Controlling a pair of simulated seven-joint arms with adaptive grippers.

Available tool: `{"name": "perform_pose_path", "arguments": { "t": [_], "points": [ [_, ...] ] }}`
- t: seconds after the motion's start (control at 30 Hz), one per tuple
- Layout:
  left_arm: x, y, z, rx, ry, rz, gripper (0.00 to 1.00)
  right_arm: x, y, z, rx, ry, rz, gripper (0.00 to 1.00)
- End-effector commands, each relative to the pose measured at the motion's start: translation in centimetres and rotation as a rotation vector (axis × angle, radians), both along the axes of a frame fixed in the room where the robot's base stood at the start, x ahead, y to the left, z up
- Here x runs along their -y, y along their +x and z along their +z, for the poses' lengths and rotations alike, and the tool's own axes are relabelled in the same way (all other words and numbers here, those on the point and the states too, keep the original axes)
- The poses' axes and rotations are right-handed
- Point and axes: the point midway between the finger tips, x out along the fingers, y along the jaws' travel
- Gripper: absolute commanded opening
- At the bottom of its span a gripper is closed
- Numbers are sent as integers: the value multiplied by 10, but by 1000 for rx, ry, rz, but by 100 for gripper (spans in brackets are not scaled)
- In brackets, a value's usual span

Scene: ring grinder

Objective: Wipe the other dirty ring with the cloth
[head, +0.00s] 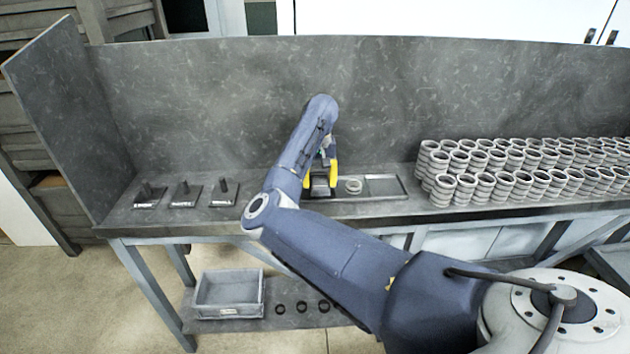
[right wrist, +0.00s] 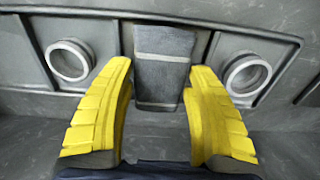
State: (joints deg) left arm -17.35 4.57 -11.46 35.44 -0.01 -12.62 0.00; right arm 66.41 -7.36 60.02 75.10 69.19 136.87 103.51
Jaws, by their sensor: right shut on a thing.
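My right gripper (head: 321,181) is over the shallow tray on the bench. In the right wrist view its yellow fingers (right wrist: 160,105) are shut on a grey cloth (right wrist: 164,66) with a pale stripe. The cloth hangs between the fingertips. One metal ring (right wrist: 69,61) lies left of the cloth and another ring (right wrist: 247,75) lies right of it, both apart from the cloth. In the head view one ring (head: 353,186) shows just right of the gripper; the other is hidden by my arm. I cannot tell how dirty either is. My left gripper is not in view.
Many stacked rings (head: 470,175) fill the bench's right side. Several black posts (head: 184,190) on bases stand at the left. The tray's right compartment (head: 384,187) looks empty. A grey bin (head: 230,290) and dark rings (head: 302,307) are on the lower shelf. A back wall (head: 220,100) bounds the bench.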

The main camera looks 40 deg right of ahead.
Motion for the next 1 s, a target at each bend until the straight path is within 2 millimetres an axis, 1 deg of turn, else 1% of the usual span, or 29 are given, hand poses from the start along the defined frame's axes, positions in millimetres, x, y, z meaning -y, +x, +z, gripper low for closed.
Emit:
{"name": "perform_pose_path", "arguments": {
  "t": [0.2, 0.27, 0.3, 0.33, 0.37, 0.8, 1.0],
  "points": [
    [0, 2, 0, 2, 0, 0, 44, 17, -11, -1, -2, 1, -2, 19],
    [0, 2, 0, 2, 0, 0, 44, 14, -9, 4, -1, 1, 2, 19],
    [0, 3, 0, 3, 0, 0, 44, 14, -7, 18, 5, 0, 3, 19],
    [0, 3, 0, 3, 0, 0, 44, 13, -7, 23, 4, 1, 3, 19],
    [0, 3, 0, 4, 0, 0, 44, 13, -8, 24, 2, 1, 3, 19],
    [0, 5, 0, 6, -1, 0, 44, 10, -5, 63, 1, 0, 8, 19],
    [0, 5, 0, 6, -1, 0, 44, 9, -5, 78, 1, 2, 10, 19]
  ]
}}
